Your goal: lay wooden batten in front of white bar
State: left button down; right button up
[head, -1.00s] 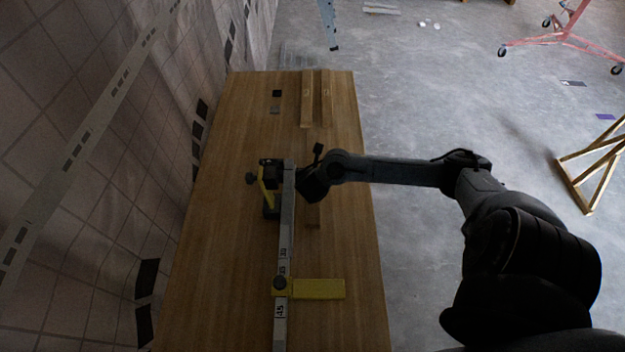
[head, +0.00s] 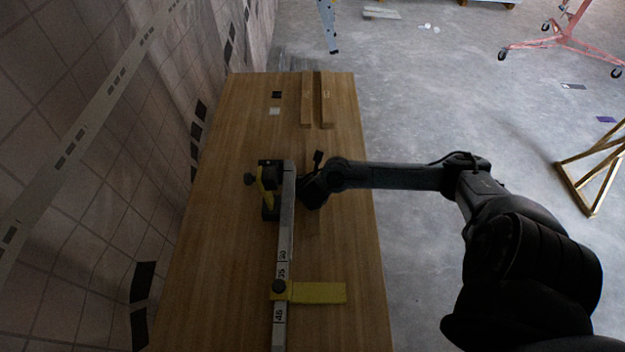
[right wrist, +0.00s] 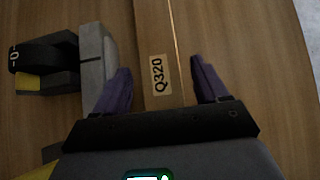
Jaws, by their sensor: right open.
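The white bar (head: 284,245) with black numbers lies lengthwise on the wooden table, its far end by a black and yellow device (head: 268,190). A wooden batten (right wrist: 151,20) with a label reading Q320 shows in the right wrist view. It runs roughly alongside the bar, to its right, with a gap between them; the bar's pale end (right wrist: 98,60) shows left of it. My right gripper (right wrist: 160,68) is open, its two fingers on either side of the batten, apart from it. In the head view my right gripper (head: 312,188) hides part of the batten. My left gripper is not in view.
Two more battens (head: 307,100) (head: 327,100) lie side by side at the table's far end. A yellow piece (head: 318,292) sticks out rightward from the bar. A black square and a pale square (head: 275,111) lie far left. The table's right strip is clear.

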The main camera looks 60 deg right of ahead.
jog(key=shift+s+a+r+p, duration=0.1)
jog(key=shift+a+r+p, duration=0.1)
jog(key=shift+r+p, duration=0.25)
jog(key=p+v, duration=0.5)
jog(key=v, duration=0.5)
jog(key=shift+a+r+p, duration=0.1)
jog(key=shift+r+p, duration=0.05)
jog(key=shift+p, duration=0.2)
jog(key=s+a+r+m+y, duration=0.1)
jog(key=s+a+m+y, duration=0.3)
jog(key=a+m, duration=0.6)
jog(key=s+a+r+m+g+y, duration=0.1)
jog(key=s+a+m+y, duration=0.3)
jog(key=s+a+m, duration=0.4)
jog(key=a+m, duration=0.3)
jog(key=m, duration=0.1)
jog(key=shift+s+a, duration=0.25)
jog(key=shift+a, duration=0.05)
